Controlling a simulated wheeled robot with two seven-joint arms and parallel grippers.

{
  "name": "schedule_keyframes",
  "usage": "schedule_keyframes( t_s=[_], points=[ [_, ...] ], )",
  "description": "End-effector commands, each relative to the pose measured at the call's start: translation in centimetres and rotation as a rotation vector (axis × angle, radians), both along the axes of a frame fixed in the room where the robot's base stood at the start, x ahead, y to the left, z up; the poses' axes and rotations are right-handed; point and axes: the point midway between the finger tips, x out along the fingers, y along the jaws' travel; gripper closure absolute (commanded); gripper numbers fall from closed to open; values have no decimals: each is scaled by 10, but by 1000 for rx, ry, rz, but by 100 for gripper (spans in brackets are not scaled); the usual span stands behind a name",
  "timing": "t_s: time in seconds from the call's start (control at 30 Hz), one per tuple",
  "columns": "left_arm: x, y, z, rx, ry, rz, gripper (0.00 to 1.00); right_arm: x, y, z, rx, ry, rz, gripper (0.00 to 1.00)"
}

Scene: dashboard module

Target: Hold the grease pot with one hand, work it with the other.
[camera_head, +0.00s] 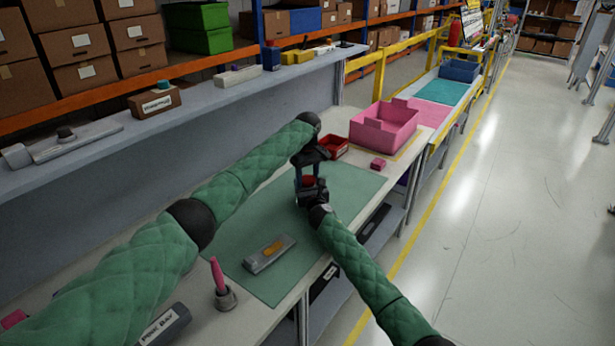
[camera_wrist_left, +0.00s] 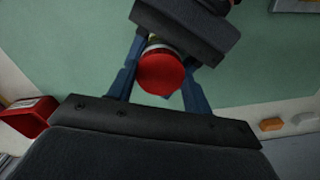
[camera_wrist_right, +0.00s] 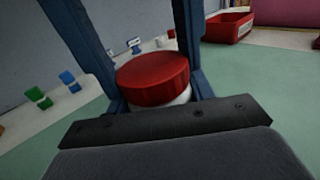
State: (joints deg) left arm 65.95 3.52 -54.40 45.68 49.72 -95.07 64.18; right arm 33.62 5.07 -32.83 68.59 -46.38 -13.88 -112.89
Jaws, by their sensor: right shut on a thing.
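The grease pot has a red lid (camera_head: 308,181) and a pale body, and it is held above the green mat (camera_head: 340,190). My right gripper (camera_head: 311,192) is shut on the pot's body, below the lid. The red lid and white body (camera_wrist_right: 178,102) show close in the right wrist view. My left gripper (camera_head: 309,172) is above the pot, pointing down. In the left wrist view its blue fingers stand apart on either side of the red lid (camera_wrist_left: 161,73). Whether they touch the lid is hard to tell. The pot's lower part is hidden.
A grey tool with an orange patch (camera_head: 270,253) lies on the mat. A pink-handled item stands in a grey holder (camera_head: 226,298). A red bin (camera_head: 335,147), a pink block (camera_head: 378,163) and a pink tray (camera_head: 385,130) are behind. A shelf (camera_head: 180,115) runs along the left.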

Motion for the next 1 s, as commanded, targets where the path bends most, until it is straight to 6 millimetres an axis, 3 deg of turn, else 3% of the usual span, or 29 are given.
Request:
schedule_keyframes(
  t_s=[0.27,1.0],
  points=[
    [0,0,0,-2,-1,-90,77,0,1,1,0,-1,1,100],
    [1,0,0,-10,-3,-1072,77,0,1,0,0,-1,2,100]
  ],
)
